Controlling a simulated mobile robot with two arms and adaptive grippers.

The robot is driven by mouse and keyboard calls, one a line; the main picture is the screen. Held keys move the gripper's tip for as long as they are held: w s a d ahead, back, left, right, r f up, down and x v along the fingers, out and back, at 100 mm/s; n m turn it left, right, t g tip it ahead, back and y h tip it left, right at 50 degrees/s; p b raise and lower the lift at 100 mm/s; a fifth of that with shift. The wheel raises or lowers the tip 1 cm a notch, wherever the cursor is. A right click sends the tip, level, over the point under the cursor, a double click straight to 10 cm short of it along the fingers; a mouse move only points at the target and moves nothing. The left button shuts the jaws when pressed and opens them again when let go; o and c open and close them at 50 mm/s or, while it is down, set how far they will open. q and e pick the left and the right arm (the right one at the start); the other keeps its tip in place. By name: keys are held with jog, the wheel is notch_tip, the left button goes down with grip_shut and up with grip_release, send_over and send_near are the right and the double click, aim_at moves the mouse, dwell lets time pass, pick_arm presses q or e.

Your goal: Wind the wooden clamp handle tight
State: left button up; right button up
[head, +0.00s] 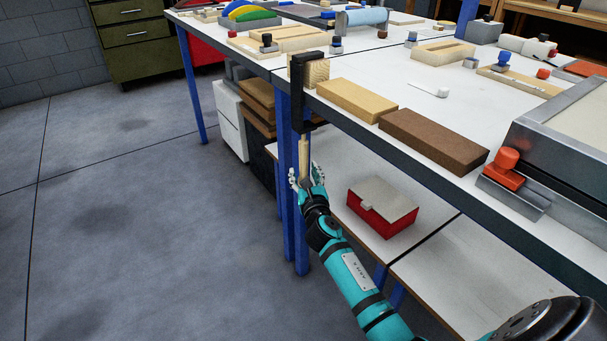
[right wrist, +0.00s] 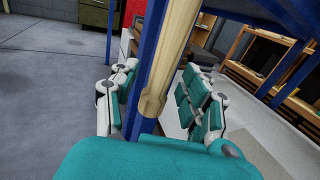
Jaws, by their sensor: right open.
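A black clamp (head: 296,92) is on the near left corner of the white-topped workbench (head: 330,110), with a light wooden block (head: 317,72) at its upper part. Its pale wooden handle (head: 303,158) hangs down below the bench edge. My right gripper (head: 307,178) is at the lower end of the handle, pointing up. In the right wrist view the handle (right wrist: 168,65) runs down between the spread fingers (right wrist: 160,100). The fingers stand open on both sides of it, apart from it as far as I can see. My left gripper is not in view.
A blue bench leg (head: 284,150) stands just behind the handle. A red box (head: 382,205) sits on the lower shelf to the right. A tan block (head: 357,100) and a brown block (head: 432,140) lie along the bench edge. The floor to the left is clear.

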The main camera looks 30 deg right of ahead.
jog(key=shift+w+d, duration=0.25)
jog(key=shift+w, duration=0.4)
grip_shut()
jog(key=shift+a, duration=0.1)
